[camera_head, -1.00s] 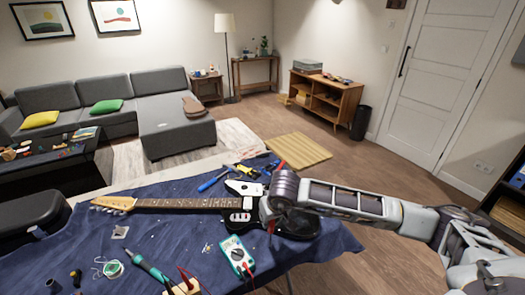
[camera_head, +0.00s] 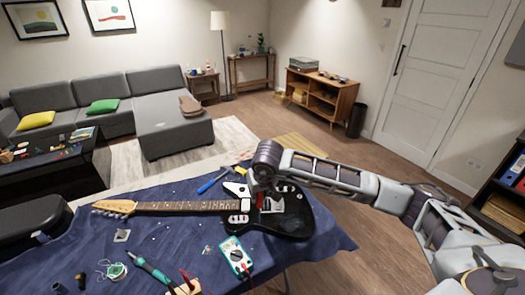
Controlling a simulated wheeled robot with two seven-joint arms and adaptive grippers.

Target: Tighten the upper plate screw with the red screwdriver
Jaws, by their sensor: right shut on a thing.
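A black electric guitar (camera_head: 295,220) lies on the blue-covered table with its neck pointing left. A pale metal plate (camera_head: 274,204) shows on its body; its screws are too small to make out. My right gripper (camera_head: 259,188) comes in from the right and points down over the guitar body, beside the plate. It is shut on the red screwdriver (camera_head: 260,199), of which only a small red part shows under the gripper. I cannot tell whether its tip touches a screw. My left gripper is not in view.
A teal multimeter (camera_head: 236,258) lies close to the guitar body. A soldering iron (camera_head: 152,268), a solder spool (camera_head: 116,271) and a blue-handled tool (camera_head: 211,182) also lie on the blue cloth (camera_head: 185,235). Small loose parts are scattered left of the multimeter.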

